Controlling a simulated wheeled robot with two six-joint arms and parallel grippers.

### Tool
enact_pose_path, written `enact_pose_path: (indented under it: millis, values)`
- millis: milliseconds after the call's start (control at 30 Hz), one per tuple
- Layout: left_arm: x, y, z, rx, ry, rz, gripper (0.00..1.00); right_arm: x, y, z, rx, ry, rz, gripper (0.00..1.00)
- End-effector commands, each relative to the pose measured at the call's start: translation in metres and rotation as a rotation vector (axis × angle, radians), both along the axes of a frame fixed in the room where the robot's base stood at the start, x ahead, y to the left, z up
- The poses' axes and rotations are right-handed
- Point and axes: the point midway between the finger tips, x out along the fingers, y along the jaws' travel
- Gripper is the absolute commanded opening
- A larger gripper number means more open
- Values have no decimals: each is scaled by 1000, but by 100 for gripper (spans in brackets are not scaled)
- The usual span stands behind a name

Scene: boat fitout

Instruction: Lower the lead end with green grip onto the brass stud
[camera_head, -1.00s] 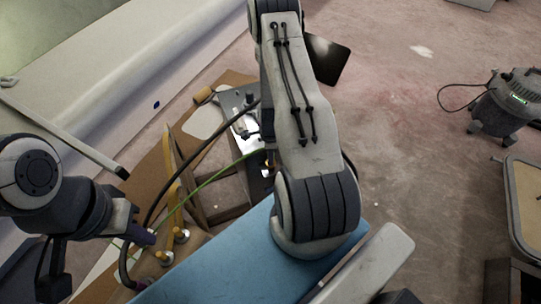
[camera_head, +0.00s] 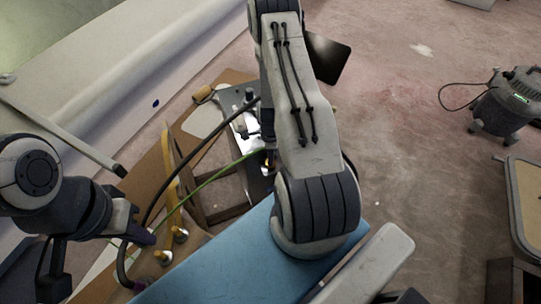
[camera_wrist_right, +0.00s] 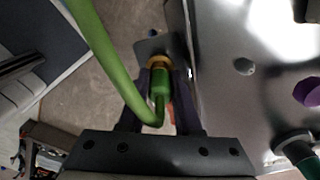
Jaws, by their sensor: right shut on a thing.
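The green grip (camera_wrist_right: 161,82) of the lead end sits between the fingers of my right gripper (camera_wrist_right: 160,100), which is shut on it. A gold-coloured ring (camera_wrist_right: 158,60) shows just beyond the grip; I cannot tell whether it is the lead's lug or the brass stud, or what touches it. The green cable (camera_wrist_right: 100,45) bends back to the upper left; it also shows in the head view (camera_head: 208,180). My right arm mostly hides the right gripper there. My left gripper (camera_head: 143,236) is low on the left beside the black cable; its jaws are unclear.
A shiny metal plate (camera_wrist_right: 235,110) with a purple knob (camera_wrist_right: 307,91) lies right of the right gripper. Two brass-coloured posts (camera_head: 163,257) (camera_head: 180,234) stand near the left gripper. A blue panel (camera_head: 215,262) fills the front.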

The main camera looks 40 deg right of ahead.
Motion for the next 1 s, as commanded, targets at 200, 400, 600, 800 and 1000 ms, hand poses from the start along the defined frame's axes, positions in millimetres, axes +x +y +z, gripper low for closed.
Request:
enact_pose_path:
  millis: [200, 400, 600, 800, 1000]
  values:
    - [0, 0, -2, 0, 0, 0, 0, 0, 0, -2, 0, 0, -1, 0]
    - [0, 0, -2, 0, 0, 0, 0, 0, 0, -2, 0, 0, -1, 0]
    - [0, 0, -4, 0, 0, 0, 0, 0, 0, -4, 0, 0, -1, 0]
    - [0, 0, -11, 0, 0, 0, 0, 0, 0, -10, 0, 0, -1, 0]
    - [0, 0, -15, 0, 0, 0, 0, 0, 0, -14, 0, 0, 0, 0]
